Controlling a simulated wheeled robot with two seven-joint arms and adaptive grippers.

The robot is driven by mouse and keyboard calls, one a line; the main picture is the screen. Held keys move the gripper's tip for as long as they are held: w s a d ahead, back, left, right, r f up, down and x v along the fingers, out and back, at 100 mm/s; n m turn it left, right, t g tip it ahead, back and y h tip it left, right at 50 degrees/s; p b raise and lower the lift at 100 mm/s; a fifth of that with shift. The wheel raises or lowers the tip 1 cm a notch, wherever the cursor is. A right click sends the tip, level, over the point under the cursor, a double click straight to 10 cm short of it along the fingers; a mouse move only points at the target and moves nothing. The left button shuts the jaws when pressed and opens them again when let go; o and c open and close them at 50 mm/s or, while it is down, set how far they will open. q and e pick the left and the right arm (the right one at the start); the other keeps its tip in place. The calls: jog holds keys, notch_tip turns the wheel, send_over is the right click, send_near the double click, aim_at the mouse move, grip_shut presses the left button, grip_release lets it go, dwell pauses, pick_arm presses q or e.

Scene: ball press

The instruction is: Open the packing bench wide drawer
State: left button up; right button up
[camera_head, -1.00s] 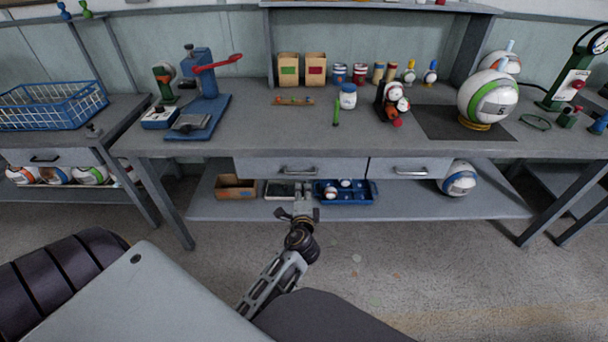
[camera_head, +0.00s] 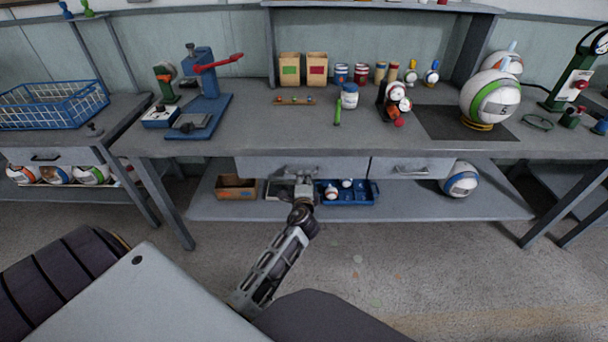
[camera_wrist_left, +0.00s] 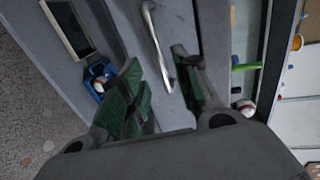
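The wide drawer (camera_head: 255,167) is the left, longer one under the bench top, and its front looks flush with the bench. My left gripper (camera_head: 297,177) is in front of the middle of this drawer and covers most of its handle. In the left wrist view my left gripper (camera_wrist_left: 165,80) is open, with its green-padded fingers apart. The metal bar handle (camera_wrist_left: 153,35) runs lengthwise from the top, and its near end lies between the fingers in the picture. I cannot tell if a finger touches it. My right gripper is not in view.
The packing bench (camera_head: 300,142) holds a blue press (camera_head: 203,100), cartons and balls. A narrower drawer (camera_head: 412,167) is to the right. The lower shelf (camera_head: 420,207) carries a brown box (camera_head: 236,187), a blue tray (camera_head: 362,194) and a ball (camera_head: 459,179). The floor in front is clear.

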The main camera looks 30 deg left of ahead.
aim_at(304, 173)
pick_arm(q)
jog(key=x, duration=0.5)
jog(key=shift+b, duration=0.35)
jog(key=shift+w+a, duration=0.2)
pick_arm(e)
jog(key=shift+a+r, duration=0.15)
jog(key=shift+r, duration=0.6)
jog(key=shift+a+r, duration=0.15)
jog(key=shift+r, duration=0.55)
pick_arm(q)
jog(key=shift+f, duration=0.1)
grip_shut()
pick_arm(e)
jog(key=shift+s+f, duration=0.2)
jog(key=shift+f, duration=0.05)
